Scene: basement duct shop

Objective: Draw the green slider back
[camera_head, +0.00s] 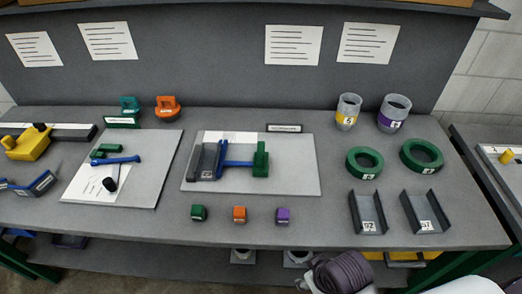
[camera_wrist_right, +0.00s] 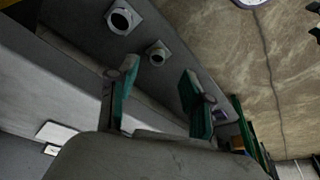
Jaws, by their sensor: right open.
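A green block (camera_head: 261,160) stands upright at the right end of a blue bar (camera_head: 237,163) on the middle grey board (camera_head: 300,175). A dark grey channel piece (camera_head: 206,160) is at the bar's left end. A smaller green piece (camera_head: 107,149) lies by another blue bar (camera_head: 116,160) on the left board (camera_head: 150,165). I cannot tell for certain which green part is the slider. My right gripper (camera_wrist_right: 160,78) is open and empty in the right wrist view, its two teal-padded fingers apart. No gripper shows in the head view, and my left gripper is out of sight.
Green (camera_head: 199,213), orange (camera_head: 240,214) and purple (camera_head: 283,215) cubes sit near the bench's front edge. Green rings (camera_head: 365,163), clear cups (camera_head: 348,112) and dark channels (camera_head: 368,213) stand on the right. A yellow tool (camera_head: 28,144) is at far left.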

